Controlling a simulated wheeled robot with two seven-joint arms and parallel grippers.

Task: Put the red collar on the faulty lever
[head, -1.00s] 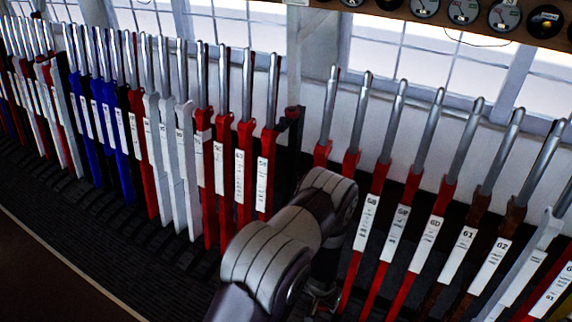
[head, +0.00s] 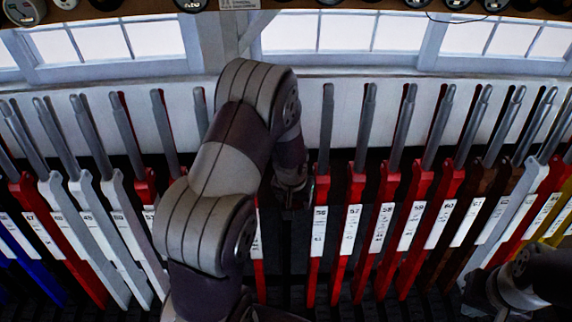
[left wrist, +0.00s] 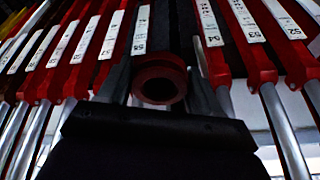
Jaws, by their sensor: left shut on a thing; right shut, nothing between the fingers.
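The red collar (left wrist: 160,80) is a short ring with a dark hole, held between the fingers of my left gripper (left wrist: 160,95) in the left wrist view. No handle shows through its hole. Behind it is a dark strip between red levers, with the plate marked 54 (left wrist: 210,25) just right. In the head view my left gripper (head: 292,190) is low among the levers, left of lever 56 (head: 319,215); my arm partly hides it, and the collar cannot be made out there. My right gripper (head: 478,292) is shut at bottom right. No marking singles out the faulty lever.
A close row of levers with steel handles spans the head view, including white levers (head: 75,225) at left and brown levers (head: 470,215) at right. Windows (head: 345,32) and a shelf of dials stand behind. Gaps between levers are narrow.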

